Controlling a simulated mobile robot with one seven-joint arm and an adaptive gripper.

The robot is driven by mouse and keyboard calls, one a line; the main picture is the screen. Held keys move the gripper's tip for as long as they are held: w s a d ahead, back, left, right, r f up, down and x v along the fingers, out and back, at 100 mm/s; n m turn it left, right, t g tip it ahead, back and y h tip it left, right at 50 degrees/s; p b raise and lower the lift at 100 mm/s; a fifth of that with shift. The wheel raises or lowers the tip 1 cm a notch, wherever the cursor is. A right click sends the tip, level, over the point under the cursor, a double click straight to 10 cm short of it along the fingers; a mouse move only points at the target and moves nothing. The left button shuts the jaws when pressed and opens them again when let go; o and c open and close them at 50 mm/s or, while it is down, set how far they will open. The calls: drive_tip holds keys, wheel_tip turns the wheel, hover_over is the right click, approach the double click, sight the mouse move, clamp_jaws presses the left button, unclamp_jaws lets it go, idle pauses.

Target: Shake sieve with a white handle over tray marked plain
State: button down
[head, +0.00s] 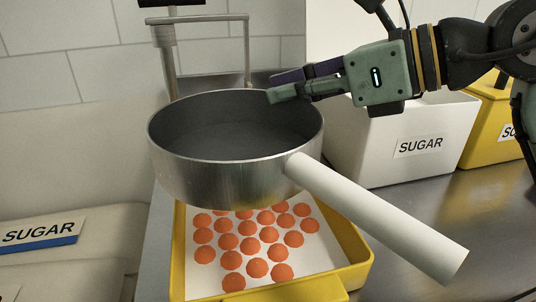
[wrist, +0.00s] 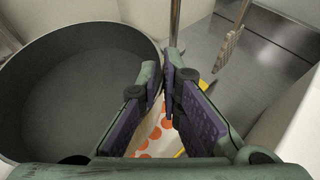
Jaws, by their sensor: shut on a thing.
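The sieve (head: 235,180), a round grey metal pan with a white handle (head: 385,220), is held above a yellow tray (head: 358,270). The handle points to the lower right and is free of my gripper. My gripper (head: 272,88) is at the sieve's far rim, shut on it. In the wrist view the fingers (wrist: 165,85) meet at the rim, with the sieve bowl (wrist: 70,90) to their left. The bowl shows dark grey inside; I cannot make out contents or mesh. The tray holds rows of orange round gummies on a white surface. No marking is readable on it.
A white bin (head: 400,150) labelled SUGAR stands to the right, with a yellow bin (head: 490,125) beyond it. A white sack-like item (head: 60,255) labelled SUGAR is at the left. A metal frame (head: 247,50) rises behind the sieve. The steel counter is clear at lower right.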

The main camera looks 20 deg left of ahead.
sight(323, 119)
drive_tip(key=shift+r+p, duration=0.8)
drive_tip(key=shift+r, duration=0.45)
drive_tip(key=shift+s+d+f+b, duration=0.1)
drive_tip(key=shift+s+d, duration=0.15)
drive_tip(key=shift+s, duration=0.2)
drive_tip(key=shift+s+d+r+b, duration=0.1)
drive_tip(key=shift+s+d+b, duration=0.1)
drive_tip(key=shift+s, duration=0.25)
drive_tip(key=shift+s+d+f+b, duration=0.1)
drive_tip(key=shift+s+d, duration=0.15)
drive_tip(key=shift+s, duration=0.2)
drive_tip(key=shift+s+d+b, duration=0.15)
drive_tip(key=shift+s+d, duration=0.65)
drive_tip(key=shift+s, duration=0.85)
drive_tip(key=shift+s+d+b, duration=0.1)
drive_tip(key=shift+s+d, duration=0.7)
drive_tip(key=shift+s, duration=0.9)
drive_tip(key=shift+s+d+b, duration=0.15)
drive_tip(key=shift+s+d, duration=0.65)
drive_tip(key=shift+s, duration=0.85)
